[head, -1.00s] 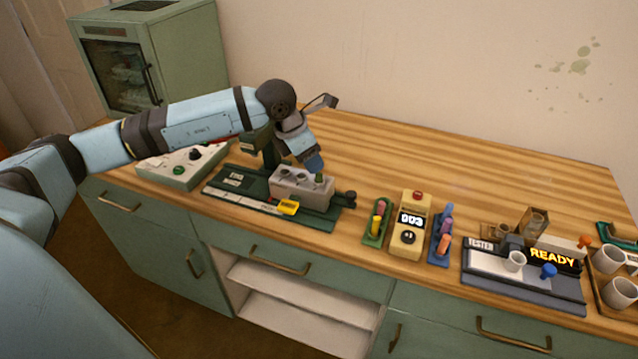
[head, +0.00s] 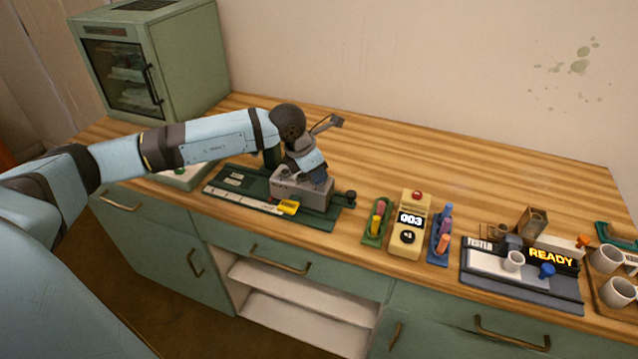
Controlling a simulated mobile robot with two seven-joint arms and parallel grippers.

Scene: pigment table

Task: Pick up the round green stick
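A grey block (head: 290,191) with holes sits on the dark green board (head: 240,182) at the middle left of the table. My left gripper (head: 318,178) points down at the right part of this block, where a green stick showed earlier. The stick is now hidden behind the gripper. The fingers are small and dark, and I cannot tell whether they are open or shut on it. My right gripper is out of view.
Right of the board stand a green tray (head: 366,238) of coloured sticks, a yellow counter device (head: 407,236) reading 003, and a blue tray (head: 433,257) of sticks. A tester (head: 500,268) and cups (head: 607,259) are farther right.

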